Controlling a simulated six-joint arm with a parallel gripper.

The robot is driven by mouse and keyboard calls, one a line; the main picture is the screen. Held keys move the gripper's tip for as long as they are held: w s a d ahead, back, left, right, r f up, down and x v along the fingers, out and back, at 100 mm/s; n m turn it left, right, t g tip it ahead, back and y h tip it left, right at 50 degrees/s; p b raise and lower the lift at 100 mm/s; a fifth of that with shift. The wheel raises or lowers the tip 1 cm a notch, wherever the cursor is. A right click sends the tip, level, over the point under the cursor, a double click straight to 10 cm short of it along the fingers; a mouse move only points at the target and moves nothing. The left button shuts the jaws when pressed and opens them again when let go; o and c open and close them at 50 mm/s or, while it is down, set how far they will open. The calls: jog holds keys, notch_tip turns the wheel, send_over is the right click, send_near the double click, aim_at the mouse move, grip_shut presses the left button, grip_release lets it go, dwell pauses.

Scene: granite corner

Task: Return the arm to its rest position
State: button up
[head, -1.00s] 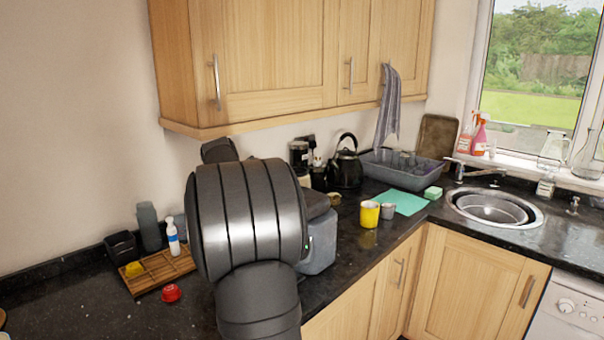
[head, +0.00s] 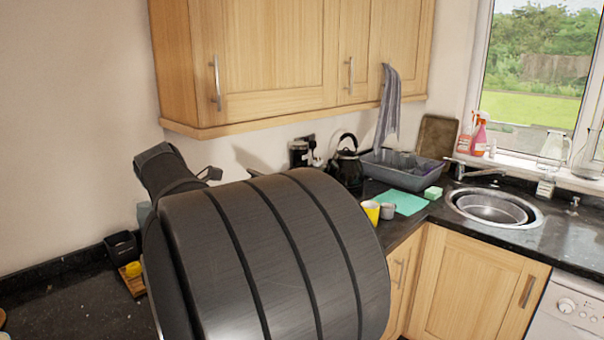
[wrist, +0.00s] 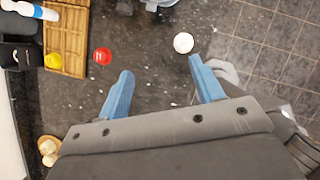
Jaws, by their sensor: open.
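My gripper (wrist: 161,67) is open and empty in the wrist view, with two blue fingers spread apart. It faces down over the dark speckled counter (wrist: 145,30). In the head view my arm fills the lower middle; I cannot make out the fingers there. In the wrist view a red round thing (wrist: 102,56) lies left of the fingers, beside a wooden slatted tray (wrist: 67,38). A small white round thing (wrist: 183,42) shows just beyond the right fingertip.
A yellow thing (head: 133,269) and black holder (head: 121,246) are at left. The wall cupboard (head: 270,60) hangs above. Tiled floor (wrist: 270,40) shows at right.

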jog(key=w+a+f, duration=0.5)
jog(key=w+f, duration=0.2)
jog(key=w, duration=0.1)
jog(key=w+a+f, duration=0.5)
jog(key=w+f, duration=0.2)
jog(key=w, duration=0.2)
jog(key=shift+a+f+m, duration=0.2)
jog(key=shift+a+m, duration=0.15)
jog(key=shift+m, duration=0.05)
jog(key=shift+w, duration=0.1)
dwell(0.9)
